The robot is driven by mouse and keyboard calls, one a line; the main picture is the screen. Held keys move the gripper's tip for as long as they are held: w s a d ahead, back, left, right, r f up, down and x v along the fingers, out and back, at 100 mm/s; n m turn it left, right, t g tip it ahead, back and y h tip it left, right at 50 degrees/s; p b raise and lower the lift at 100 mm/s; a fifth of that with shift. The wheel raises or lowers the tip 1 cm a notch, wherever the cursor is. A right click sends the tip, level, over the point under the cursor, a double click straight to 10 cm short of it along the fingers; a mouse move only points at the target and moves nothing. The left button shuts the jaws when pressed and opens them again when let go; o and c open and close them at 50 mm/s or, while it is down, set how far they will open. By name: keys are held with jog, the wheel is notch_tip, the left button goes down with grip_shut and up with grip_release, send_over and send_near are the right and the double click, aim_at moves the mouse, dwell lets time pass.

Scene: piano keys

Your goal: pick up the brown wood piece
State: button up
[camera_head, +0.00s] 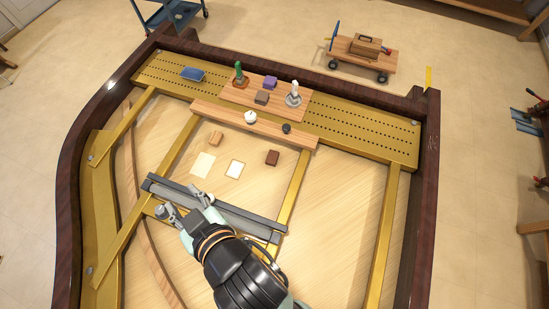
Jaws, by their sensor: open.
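A dark brown wood piece (272,157) lies on the pale soundboard, right of a white-faced card. A lighter tan-brown wood piece (216,138) lies further left and a little further back. My gripper (178,201) is open at the dark rail, in front and left of both pieces and well apart from them. I see nothing between its fingers. Its height above the rail is hard to tell.
Two pale cards (235,168) lie between the pieces and the dark rail (225,208). Gold struts (292,188) cross the soundboard. A wooden shelf (215,112) behind holds a white knob (250,117) and a small black item (286,128).

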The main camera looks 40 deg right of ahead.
dwell(0.4)
jog(key=o, duration=0.7)
